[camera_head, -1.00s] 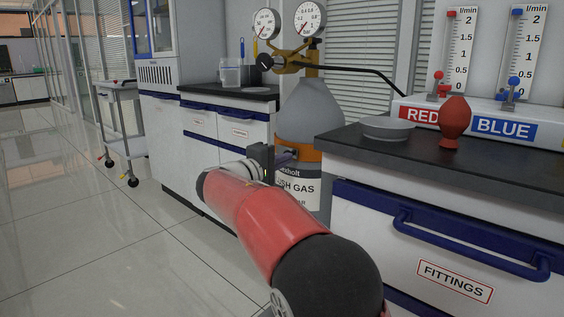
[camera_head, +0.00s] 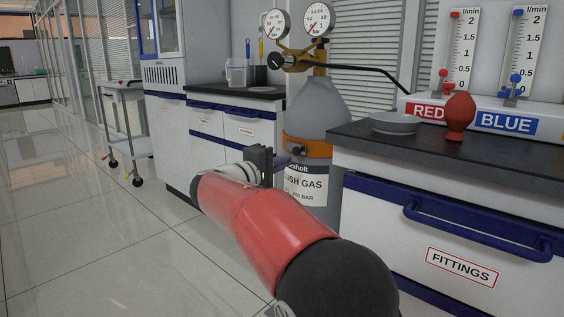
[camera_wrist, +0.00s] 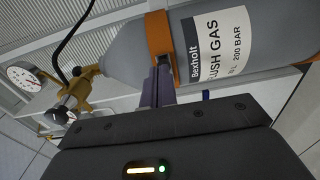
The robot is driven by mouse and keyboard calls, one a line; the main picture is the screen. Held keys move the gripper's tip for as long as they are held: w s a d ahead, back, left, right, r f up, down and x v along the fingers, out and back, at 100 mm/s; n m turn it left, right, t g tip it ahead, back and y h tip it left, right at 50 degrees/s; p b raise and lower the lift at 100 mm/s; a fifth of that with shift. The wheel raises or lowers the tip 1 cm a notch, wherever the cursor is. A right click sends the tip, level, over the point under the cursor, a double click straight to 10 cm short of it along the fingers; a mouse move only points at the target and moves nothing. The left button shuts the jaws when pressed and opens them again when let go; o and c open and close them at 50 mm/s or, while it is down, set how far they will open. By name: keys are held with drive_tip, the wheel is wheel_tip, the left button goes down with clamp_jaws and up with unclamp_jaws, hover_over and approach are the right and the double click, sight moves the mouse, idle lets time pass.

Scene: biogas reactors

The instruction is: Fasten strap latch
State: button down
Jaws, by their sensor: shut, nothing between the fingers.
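An orange strap (camera_head: 308,149) goes around the grey flush gas cylinder (camera_head: 318,108), just above its white label. The strap also shows in the wrist view (camera_wrist: 158,32). My gripper (camera_head: 284,160) is in front of the cylinder's left side, level with the strap. In the wrist view the fingers of my gripper (camera_wrist: 157,86) are together and empty, with their tips by the strap's lower edge. I cannot tell whether they touch it. A small dark part shows at the fingertips, and I cannot make out the latch clearly.
A brass regulator (camera_head: 300,60) with two gauges sits on top of the cylinder. A bench with a FITTINGS drawer (camera_head: 462,267) stands close on the right. A cabinet (camera_head: 238,132) is behind on the left.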

drive_tip(key=s, duration=0.7)
drive_tip(key=shift+s, duration=0.35)
